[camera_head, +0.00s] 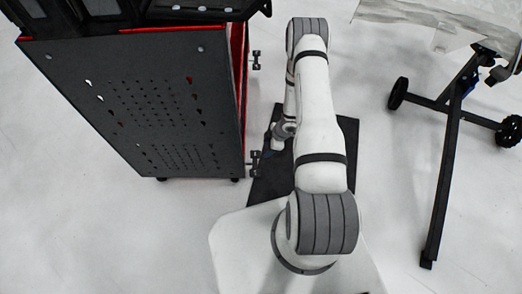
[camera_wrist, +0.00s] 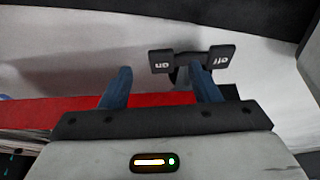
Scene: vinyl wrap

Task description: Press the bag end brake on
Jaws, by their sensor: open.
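A black brake pedal (camera_wrist: 193,55) with two pads shows in the wrist view, above a red strip. Its left pad (camera_wrist: 162,66) reads "on" and its right pad (camera_wrist: 222,60) reads "off"; the lettering is upside down. My gripper (camera_wrist: 160,70) is open and empty, with its two blue fingers apart. The "on" pad lies just beyond the gap between the fingertips, and the right fingertip overlaps the pedal's middle in the picture. I cannot tell whether they touch. In the head view, two small black pedals, a far one (camera_head: 256,60) and a near one (camera_head: 254,161), stick out from the cart's right side.
A dark cart (camera_head: 150,105) with red edges stands left of my arm in the head view. A black wheeled stand (camera_head: 446,160) is at the right, under a pale sheet (camera_head: 420,14). The pale floor (camera_head: 395,190) is clear between my arm and the stand.

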